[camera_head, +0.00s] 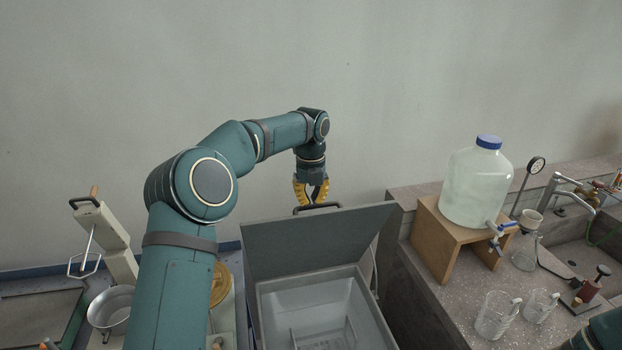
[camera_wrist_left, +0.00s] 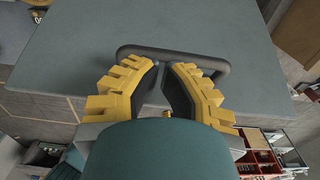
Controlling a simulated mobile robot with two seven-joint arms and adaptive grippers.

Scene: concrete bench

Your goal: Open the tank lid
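The tank (camera_head: 262,320) is a grey box with a pale inner basin at the lower middle of the head view. Its flat grey lid (camera_head: 310,242) is raised and stands tilted up behind the opening. A dark loop handle (camera_head: 318,208) is on the lid's upper edge, and it also shows in the left wrist view (camera_wrist_left: 215,62). My left gripper (camera_head: 311,200), with yellow fingers, points down at the handle. In the left wrist view its fingertips (camera_wrist_left: 167,66) are close together at the handle's bar. Whether they grip it is unclear. My right gripper is out of view.
Right of the tank, a stone bench (camera_head: 455,310) carries a water jug (camera_head: 478,185) on a wooden stand (camera_head: 437,232), glass beakers (camera_head: 497,315) and a sink. Left of my arm are a metal pot (camera_head: 110,308) and a pale device (camera_head: 103,235). A wall (camera_head: 400,90) stands behind.

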